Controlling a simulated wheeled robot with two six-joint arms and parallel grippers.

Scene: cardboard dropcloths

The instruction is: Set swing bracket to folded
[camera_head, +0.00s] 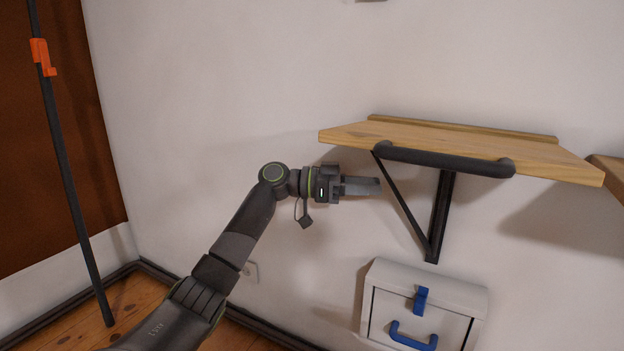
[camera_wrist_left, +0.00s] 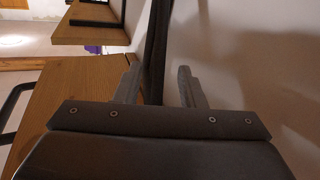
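The swing bracket (camera_head: 402,208) is a thin dark diagonal strut that runs from under the wooden wall shelf (camera_head: 450,138) down to a dark upright post (camera_head: 440,215) on the wall. My left gripper (camera_head: 379,187) points right, its fingertips just left of the strut and below the shelf. In the left wrist view my left gripper (camera_wrist_left: 159,88) is open, its two grey fingers apart. A dark bar, seemingly the bracket (camera_wrist_left: 156,45), shows in the gap between them. I cannot tell whether it lies between the fingertips or beyond them. My right gripper is not in view.
A dark handle bar (camera_head: 445,162) runs along the shelf's front edge. A white box (camera_head: 425,300) with a blue latch and handle is below the shelf. Another wooden shelf (camera_head: 610,174) is at the right edge. A dark pole (camera_head: 70,180) stands at the left. The wall between is clear.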

